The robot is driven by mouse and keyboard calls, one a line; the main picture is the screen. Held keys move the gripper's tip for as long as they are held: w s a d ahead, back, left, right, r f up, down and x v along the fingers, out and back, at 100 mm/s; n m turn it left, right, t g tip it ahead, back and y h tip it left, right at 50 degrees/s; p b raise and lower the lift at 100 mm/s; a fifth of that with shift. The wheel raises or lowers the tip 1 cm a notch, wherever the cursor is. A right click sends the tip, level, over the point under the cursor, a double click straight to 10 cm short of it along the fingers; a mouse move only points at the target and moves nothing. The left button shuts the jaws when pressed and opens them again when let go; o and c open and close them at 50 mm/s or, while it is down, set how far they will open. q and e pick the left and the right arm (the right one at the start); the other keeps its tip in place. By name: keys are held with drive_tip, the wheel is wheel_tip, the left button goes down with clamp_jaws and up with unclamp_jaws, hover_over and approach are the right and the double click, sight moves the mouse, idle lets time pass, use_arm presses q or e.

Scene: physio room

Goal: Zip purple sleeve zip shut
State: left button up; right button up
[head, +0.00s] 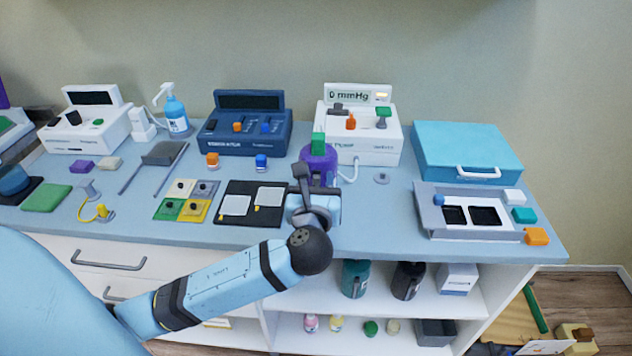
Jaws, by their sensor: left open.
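The purple sleeve (320,162) stands on the worktop in front of the white machine whose display reads 0 mmHg. A green block (318,143) shows at its top; I cannot tell if it is part of the zip. A white hose runs from the sleeve's right side to the machine. My left gripper (301,172) is open, right at the sleeve's front left. It hides the lower part of the sleeve, and I cannot tell if it touches it. The zip itself cannot be made out. My right gripper is out of view.
The white mmHg machine (368,143) stands behind the sleeve, and a dark blue machine (240,142) stands left of it. A black mat with white pads (256,216) lies left of my gripper. A blue case (465,145) and a grey tray (435,231) are at the right.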

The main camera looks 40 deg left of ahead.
use_arm(q)
clamp_jaws()
wheel_tip(320, 180, down, 8)
drive_tip(key=shift+f+b, duration=0.1)
drive_tip(key=shift+b, duration=0.4)
drive_tip(key=shift+s+f, duration=0.1)
drive_tip(key=shift+f, duration=0.35)
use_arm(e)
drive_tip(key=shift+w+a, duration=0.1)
use_arm(q)
drive_tip(key=shift+c, duration=0.5)
unclamp_jaws()
drive_tip(key=shift+f, duration=0.1)
drive_tip(key=shift+o, duration=0.5)
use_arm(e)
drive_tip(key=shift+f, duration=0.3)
use_arm(q)
drive_tip(key=v, duration=1.3)
drive_tip(key=shift+s+d, duration=0.25)
drive_tip(key=shift+d, duration=0.05)
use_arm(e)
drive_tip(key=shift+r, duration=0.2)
